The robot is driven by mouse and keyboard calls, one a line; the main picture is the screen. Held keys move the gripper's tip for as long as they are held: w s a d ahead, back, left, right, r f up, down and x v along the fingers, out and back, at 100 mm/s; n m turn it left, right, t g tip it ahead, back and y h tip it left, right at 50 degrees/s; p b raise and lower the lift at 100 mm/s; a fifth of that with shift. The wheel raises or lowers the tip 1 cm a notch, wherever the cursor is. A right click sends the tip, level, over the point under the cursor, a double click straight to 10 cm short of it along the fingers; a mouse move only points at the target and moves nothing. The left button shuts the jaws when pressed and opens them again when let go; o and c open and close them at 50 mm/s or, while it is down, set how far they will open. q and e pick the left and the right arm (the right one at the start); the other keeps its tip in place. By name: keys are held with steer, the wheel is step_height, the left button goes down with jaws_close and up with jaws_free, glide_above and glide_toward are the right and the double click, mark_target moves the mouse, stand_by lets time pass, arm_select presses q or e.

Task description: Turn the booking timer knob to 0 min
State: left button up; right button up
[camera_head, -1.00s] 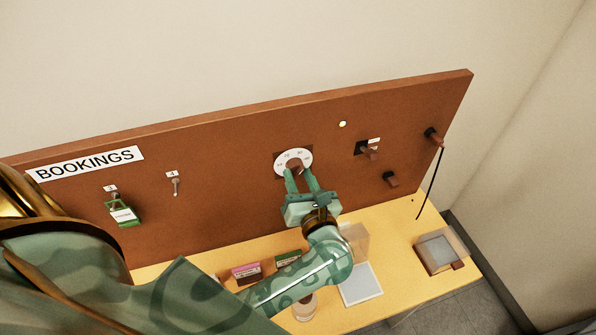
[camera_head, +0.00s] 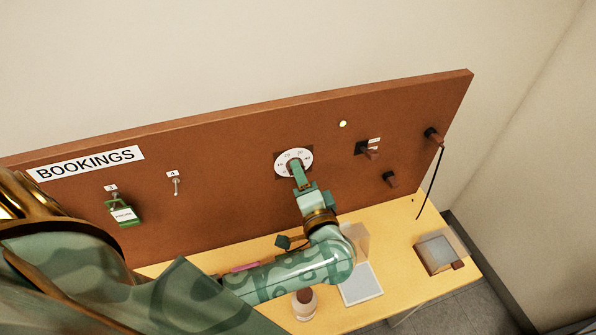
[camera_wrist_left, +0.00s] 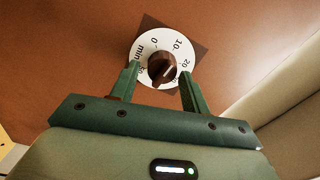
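The timer knob (camera_wrist_left: 161,66) is a dark brown round knob in the middle of a white dial (camera_wrist_left: 148,44) marked 0, 10, 20 and min; other marks are partly hidden. A short pale line on the knob slants in the left wrist view; the mark it indicates is unclear. In the head view, the dial (camera_head: 283,159) is on the brown board and my fingers cover most of the knob. My left gripper (camera_head: 298,170) is open, with one finger on each side of the knob and gaps visible. My right gripper is not in view.
The board (camera_head: 235,190) also carries a green padlock (camera_head: 123,215), a small hook (camera_head: 176,185), a pale round button (camera_head: 342,124) and dark pegs (camera_head: 390,180). On the yellow table (camera_head: 400,290) are a white pad (camera_head: 361,285), a small jar (camera_head: 304,304) and a clear-lidded box (camera_head: 437,252).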

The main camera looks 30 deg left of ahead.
arm_select(q)
steer(key=m, duration=1.3)
steer(key=shift+m, duration=0.4)
jaws_close()
steer(key=n, duration=1)
steer(key=shift+o, duration=0.9)
jaws_free()
